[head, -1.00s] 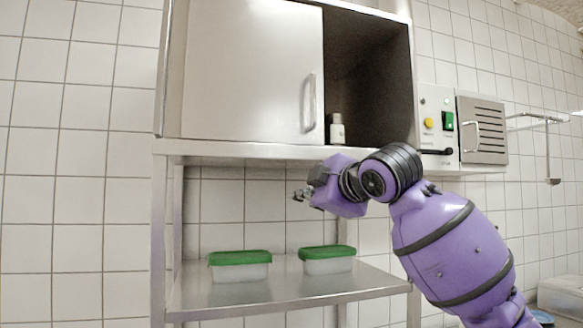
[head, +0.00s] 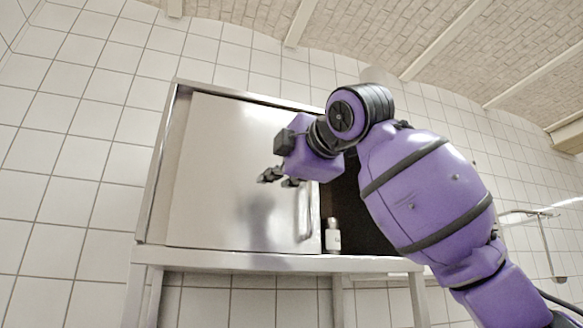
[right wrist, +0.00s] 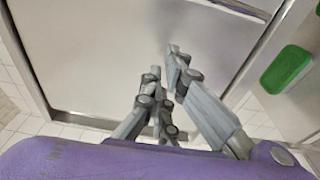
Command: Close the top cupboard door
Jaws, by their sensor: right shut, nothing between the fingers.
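The top cupboard (head: 168,165) has a flat metal door (head: 215,170) covering its left and middle part, with a vertical handle (head: 303,215) near the door's right edge. To the right of that edge the dark inside (head: 350,215) shows, partly hidden by my right arm. My right gripper (head: 277,177) is shut and empty in front of the door, above and to the left of the handle. Its fingers also show in the right wrist view (right wrist: 164,62), before a pale metal surface. I cannot tell whether they touch the door. My left gripper is out of view.
A small white bottle (head: 332,238) stands inside the cupboard close to the door's right edge. A green-lidded box (right wrist: 287,69) shows at the right of the right wrist view. A wall rail (head: 528,213) is at the far right. Tiled wall is left of the cupboard.

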